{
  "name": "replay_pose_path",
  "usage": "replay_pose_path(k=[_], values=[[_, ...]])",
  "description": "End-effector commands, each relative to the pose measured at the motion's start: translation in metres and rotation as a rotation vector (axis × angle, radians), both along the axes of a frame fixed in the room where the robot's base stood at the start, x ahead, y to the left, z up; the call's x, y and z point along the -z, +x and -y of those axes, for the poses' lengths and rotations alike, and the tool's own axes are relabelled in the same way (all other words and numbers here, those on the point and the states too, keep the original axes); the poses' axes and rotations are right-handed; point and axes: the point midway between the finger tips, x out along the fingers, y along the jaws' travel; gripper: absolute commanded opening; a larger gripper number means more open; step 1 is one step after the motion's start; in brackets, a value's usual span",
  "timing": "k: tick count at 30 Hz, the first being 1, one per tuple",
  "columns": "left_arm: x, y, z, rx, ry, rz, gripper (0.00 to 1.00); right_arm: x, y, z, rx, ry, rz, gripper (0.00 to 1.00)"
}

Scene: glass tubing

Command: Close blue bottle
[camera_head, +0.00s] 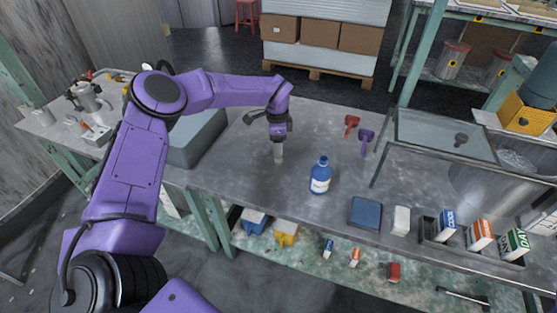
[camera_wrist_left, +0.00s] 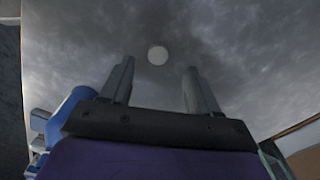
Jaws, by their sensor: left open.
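The blue bottle (camera_head: 320,177), with a white label, stands upright on the grey table, right of my left gripper in the head view. Whether its neck is open is too small to tell. My left gripper (camera_head: 279,156) points down over the table and is open. In the left wrist view, a small white disc, apparently a cap (camera_wrist_left: 158,55), lies on the grey surface beyond and between the spread fingers (camera_wrist_left: 157,78), not held. A blue rounded shape, probably the bottle (camera_wrist_left: 68,108), shows at left there. My right gripper is not in view.
A red tool (camera_head: 351,124) and a purple tool (camera_head: 366,138) lie behind the bottle. A blue box (camera_head: 365,212), a white box (camera_head: 401,221) and a tray of cartons (camera_head: 430,238) are to its right. A grey bin (camera_head: 197,140) stands left. The table around the bottle is clear.

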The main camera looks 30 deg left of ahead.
Motion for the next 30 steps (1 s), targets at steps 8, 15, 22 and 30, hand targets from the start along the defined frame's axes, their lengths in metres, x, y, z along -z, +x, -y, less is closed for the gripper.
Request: replay_pose_path(k=[8, 15, 22, 30], values=[[0.009, -0.001, 0.001, 0.002, 0.001, -0.003, 0.61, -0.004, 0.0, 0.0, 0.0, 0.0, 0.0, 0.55], [0.047, -0.001, 0.002, 0.001, 0.001, -0.002, 0.61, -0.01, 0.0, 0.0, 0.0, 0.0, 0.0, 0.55], [0.052, -0.001, 0.002, 0.001, 0.0, 0.0, 0.61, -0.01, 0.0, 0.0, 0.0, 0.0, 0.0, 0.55], [0.052, -0.001, 0.002, 0.001, 0.0, 0.0, 0.28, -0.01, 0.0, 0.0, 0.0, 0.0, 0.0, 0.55]])
